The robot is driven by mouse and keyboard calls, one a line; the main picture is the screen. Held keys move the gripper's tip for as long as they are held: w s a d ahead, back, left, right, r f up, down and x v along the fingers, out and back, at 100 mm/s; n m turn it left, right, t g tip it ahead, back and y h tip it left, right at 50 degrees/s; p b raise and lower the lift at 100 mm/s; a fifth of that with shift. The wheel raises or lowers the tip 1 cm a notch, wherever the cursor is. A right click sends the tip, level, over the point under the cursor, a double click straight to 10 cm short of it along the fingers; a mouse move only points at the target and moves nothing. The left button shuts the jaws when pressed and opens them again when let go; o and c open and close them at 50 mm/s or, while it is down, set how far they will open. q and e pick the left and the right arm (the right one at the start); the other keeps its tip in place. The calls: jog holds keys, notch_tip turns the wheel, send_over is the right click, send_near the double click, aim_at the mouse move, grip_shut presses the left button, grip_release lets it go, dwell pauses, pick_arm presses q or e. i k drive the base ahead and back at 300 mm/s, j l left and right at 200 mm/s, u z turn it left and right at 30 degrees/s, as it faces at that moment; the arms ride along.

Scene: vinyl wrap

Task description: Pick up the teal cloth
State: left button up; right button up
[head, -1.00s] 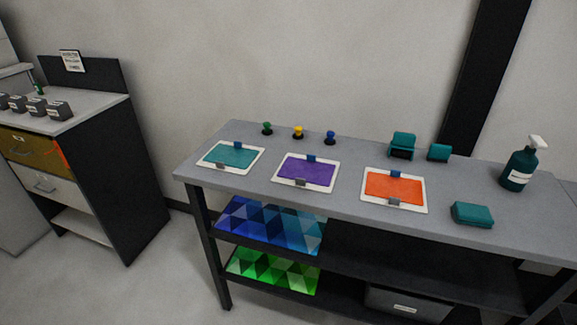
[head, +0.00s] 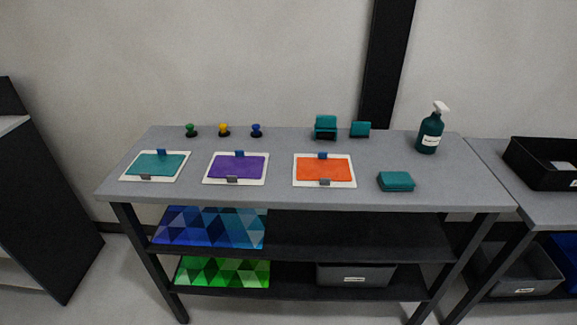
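The teal cloth (head: 396,181) lies folded as a small block on the grey table (head: 250,193), near its front edge right of the middle. It is right of the white board with the orange sheet (head: 324,170). Nothing covers it. Neither of my grippers shows in the head view.
White boards with a purple sheet (head: 236,168) and a teal sheet (head: 156,165) lie left. Three small knobs (head: 224,130), two teal blocks (head: 326,127) and a pump bottle (head: 430,132) stand behind. A black bin (head: 545,163) is right. The tabletop around the cloth is clear.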

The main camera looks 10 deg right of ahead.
aim_at(388, 180)
jog(key=z, duration=1.25)
